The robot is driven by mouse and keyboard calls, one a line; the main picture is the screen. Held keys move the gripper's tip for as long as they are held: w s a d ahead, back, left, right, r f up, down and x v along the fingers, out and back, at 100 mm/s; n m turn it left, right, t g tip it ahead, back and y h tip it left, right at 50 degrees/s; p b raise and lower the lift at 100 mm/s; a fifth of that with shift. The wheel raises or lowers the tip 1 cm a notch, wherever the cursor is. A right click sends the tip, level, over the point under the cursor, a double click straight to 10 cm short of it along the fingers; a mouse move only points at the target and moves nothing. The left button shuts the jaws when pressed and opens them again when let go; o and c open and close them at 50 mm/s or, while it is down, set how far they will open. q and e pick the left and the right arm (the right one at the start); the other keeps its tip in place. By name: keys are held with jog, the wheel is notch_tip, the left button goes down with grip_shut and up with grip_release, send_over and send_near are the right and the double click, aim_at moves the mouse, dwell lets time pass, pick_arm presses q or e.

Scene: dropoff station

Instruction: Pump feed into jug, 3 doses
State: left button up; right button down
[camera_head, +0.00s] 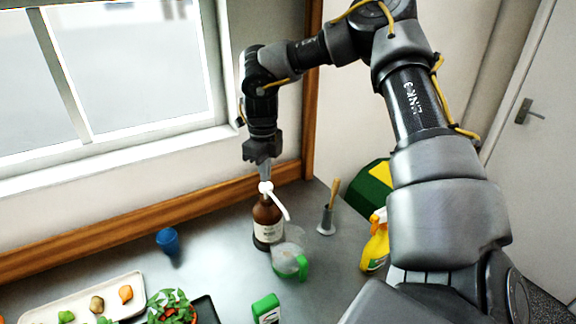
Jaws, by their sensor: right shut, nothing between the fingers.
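A brown pump bottle (267,222) with a pale label stands upright on the grey counter, and its white pump head (266,188) has a long spout slanting down to the right. A clear jug (288,259) with a green handle stands in front of the bottle, below the spout's end. My right gripper (265,176) points down, shut and empty, with its fingertips right at the top of the pump head. I cannot tell whether they touch it. My left gripper is not in view.
A blue cup (168,240), a tray (58,312) and a plant (170,305) are left. A green-capped container (266,308) is in front.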

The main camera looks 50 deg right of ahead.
aim_at(266, 185)
jog(key=shift+f, duration=0.15)
jog(key=shift+f+b, duration=1.45)
jog(key=shift+f, duration=0.1)
jog(key=shift+r, duration=0.2)
jog(key=shift+r+p, duration=0.95)
jog(key=shift+r, duration=0.55)
jog(key=shift+f, duration=0.2)
